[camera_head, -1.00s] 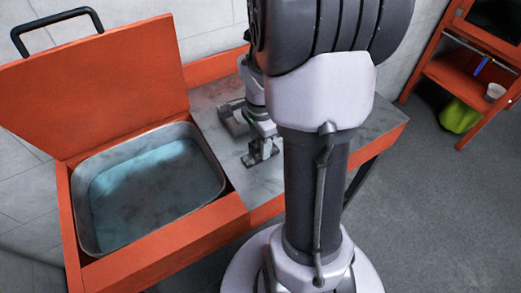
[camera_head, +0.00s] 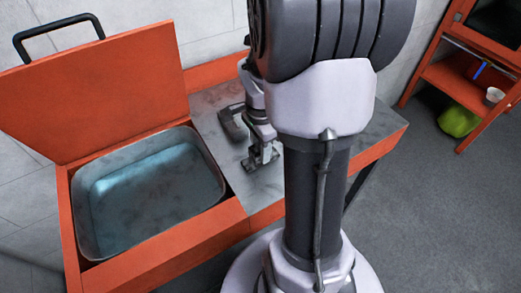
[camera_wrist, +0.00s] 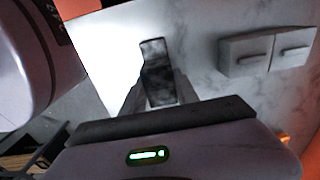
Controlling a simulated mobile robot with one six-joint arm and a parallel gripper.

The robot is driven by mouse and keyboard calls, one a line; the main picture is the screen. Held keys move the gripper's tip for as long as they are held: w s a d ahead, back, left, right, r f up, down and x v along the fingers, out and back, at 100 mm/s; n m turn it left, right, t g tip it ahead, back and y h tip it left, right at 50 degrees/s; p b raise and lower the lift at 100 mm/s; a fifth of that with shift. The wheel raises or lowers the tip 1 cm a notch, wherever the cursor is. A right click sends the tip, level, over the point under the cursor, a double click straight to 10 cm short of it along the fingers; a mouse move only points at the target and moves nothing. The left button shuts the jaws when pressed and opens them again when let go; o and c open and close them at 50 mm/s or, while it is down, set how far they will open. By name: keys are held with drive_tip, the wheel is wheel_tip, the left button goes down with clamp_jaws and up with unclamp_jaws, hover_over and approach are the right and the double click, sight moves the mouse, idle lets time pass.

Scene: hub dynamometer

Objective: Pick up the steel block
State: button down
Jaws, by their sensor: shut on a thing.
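The steel block (camera_wrist: 157,72) is a dark, mottled grey piece between my fingertips in the wrist view. My gripper (camera_wrist: 155,92) is shut on it, with one finger on each side. In the head view my gripper (camera_head: 262,158) is low over the grey worktop, right of the basin, and the block is too small there to make out clearly. I cannot tell whether the block touches the worktop.
Two joined grey boxes (camera_wrist: 245,52) stand on the pale worktop (camera_wrist: 205,65), right of the block. An orange-framed basin (camera_head: 150,190) with bluish liquid lies left, its lid (camera_head: 100,85) raised. An orange shelf (camera_head: 455,80) stands at the right, beyond open floor.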

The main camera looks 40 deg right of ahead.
wheel_tip(320, 180, up, 4)
drive_tip(key=shift+f+p, duration=0.2)
drive_tip(key=shift+p, duration=0.85)
drive_tip(key=s+a+r+b, duration=0.1)
drive_tip(key=s+a, duration=0.3)
drive_tip(key=s, duration=1.1)
drive_tip(key=shift+s+b, duration=0.2)
drive_tip(key=shift+b, duration=0.65)
